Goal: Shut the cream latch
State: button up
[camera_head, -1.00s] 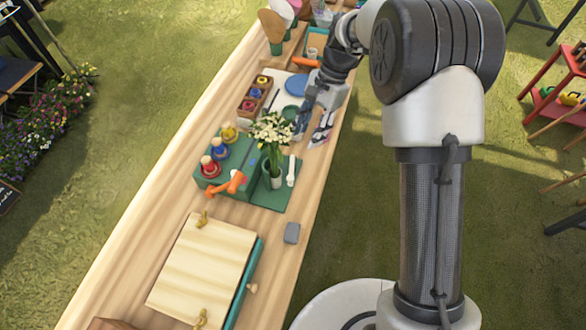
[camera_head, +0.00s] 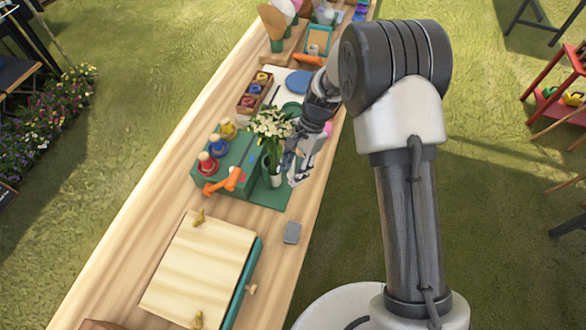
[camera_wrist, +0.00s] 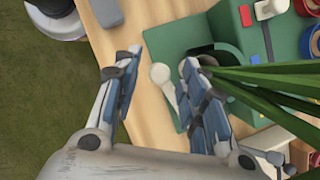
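The cream latch (camera_wrist: 161,76) is a pale bar with a rounded end. In the wrist view it lies at the edge of the green base, between my two fingers, and neither finger visibly grips it. My gripper (camera_wrist: 160,62) is open, with one finger to the left of the latch and one to the right. In the head view my gripper (camera_head: 293,158) is beside the vase of flowers, over the right edge of the green base (camera_head: 262,197). There my fingers mostly hide the latch.
White flowers (camera_head: 271,124) stand close to my gripper, and their green stems (camera_wrist: 275,85) cross near my right finger. An orange lever (camera_head: 223,183) and several coloured knobs are to the left. A grey block (camera_head: 292,232) and a wooden board (camera_head: 200,270) lie nearer the front.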

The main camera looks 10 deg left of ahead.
grip_shut()
dwell(0.4)
dwell(0.4)
